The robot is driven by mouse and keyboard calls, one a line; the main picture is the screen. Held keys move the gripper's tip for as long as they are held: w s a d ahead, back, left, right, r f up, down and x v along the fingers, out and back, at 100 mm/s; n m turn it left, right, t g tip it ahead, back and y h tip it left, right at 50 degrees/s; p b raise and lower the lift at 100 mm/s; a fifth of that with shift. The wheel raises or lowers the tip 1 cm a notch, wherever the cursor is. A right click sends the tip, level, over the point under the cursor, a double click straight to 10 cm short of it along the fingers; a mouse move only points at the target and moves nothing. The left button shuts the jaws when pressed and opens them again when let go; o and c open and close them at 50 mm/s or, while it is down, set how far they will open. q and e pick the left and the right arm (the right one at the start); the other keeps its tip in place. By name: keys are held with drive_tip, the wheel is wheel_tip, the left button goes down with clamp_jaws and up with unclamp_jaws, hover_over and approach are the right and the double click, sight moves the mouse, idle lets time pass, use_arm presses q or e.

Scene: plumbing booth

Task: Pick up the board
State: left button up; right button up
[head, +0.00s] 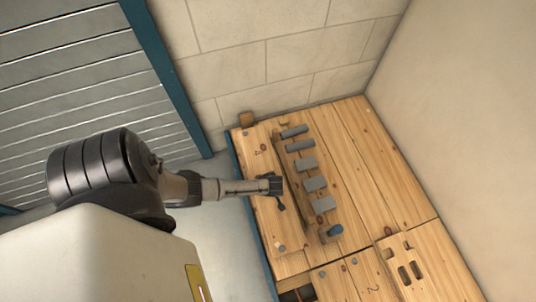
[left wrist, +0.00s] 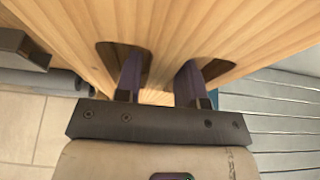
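The long wooden piece (head: 291,182) lies lengthwise on the wooden bench (head: 355,160), with several grey cylinders and blocks along it. A separate flat wooden board with dark slots (head: 412,272) lies at the lower right; I cannot tell which of the two is the task's board. My left gripper (head: 277,192) is over the bench's left side, close beside the long piece. Dark patches beside the fingers may be shadows or holes. My right gripper is out of view.
A block wall (head: 290,45) stands behind the bench and a plain wall (head: 465,120) to the right. A slatted shutter (head: 80,75) with a blue post (head: 165,75) is at the left. Bare bench lies right of the long piece.

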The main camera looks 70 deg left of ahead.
use_arm(q)
clamp_jaws()
drive_tip(key=shift+r, duration=0.1)
idle(0.5)
